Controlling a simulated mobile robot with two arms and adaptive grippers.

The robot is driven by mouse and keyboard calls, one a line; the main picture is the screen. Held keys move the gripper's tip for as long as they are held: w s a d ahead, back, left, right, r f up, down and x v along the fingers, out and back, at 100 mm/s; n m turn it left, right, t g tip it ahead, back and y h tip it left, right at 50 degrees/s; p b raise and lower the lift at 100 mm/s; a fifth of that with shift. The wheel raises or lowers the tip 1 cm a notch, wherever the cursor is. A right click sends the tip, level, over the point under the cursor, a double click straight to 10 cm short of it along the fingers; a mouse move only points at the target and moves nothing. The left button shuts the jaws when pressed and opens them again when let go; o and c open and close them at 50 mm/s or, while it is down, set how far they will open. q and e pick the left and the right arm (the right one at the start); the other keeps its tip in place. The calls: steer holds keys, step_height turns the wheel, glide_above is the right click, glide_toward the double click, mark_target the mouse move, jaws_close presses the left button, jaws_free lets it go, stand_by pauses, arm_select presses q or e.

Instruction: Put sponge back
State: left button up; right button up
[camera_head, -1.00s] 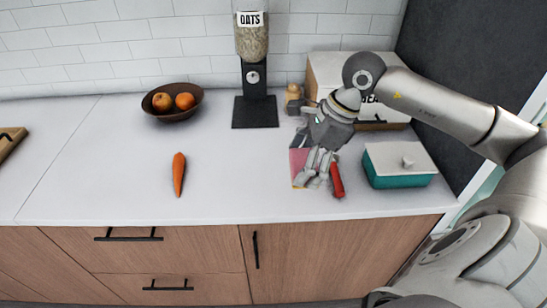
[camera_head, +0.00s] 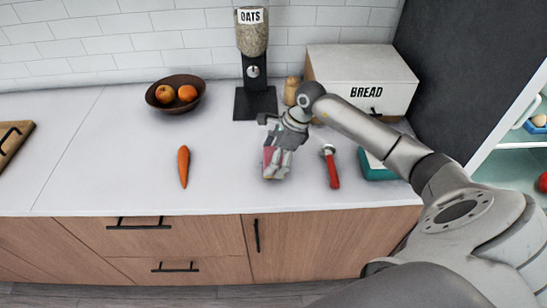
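The sponge (camera_head: 267,156) appears as a small pink piece, mostly hidden behind my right gripper. My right gripper (camera_head: 276,174) points down over the white counter (camera_head: 110,150), with its fingers around the sponge, and appears shut on it. Whether the sponge touches the counter is hard to tell. My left gripper is not in view.
A red-handled tool (camera_head: 332,170) lies just right of the gripper, beside a teal dish (camera_head: 373,168) partly hidden by my arm. A bread box (camera_head: 350,70), oats dispenser (camera_head: 254,100) and fruit bowl (camera_head: 170,108) stand behind. A carrot (camera_head: 184,166) lies left, with clear counter around it.

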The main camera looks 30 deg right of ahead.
steer(key=shift+f+p, duration=0.3)
steer(key=shift+f, duration=0.4)
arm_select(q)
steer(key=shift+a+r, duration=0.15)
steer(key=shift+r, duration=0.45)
arm_select(e)
steer(key=shift+f, duration=0.1)
steer(key=shift+f, duration=0.15)
steer(key=o, duration=0.9)
steer(key=shift+c, duration=0.2)
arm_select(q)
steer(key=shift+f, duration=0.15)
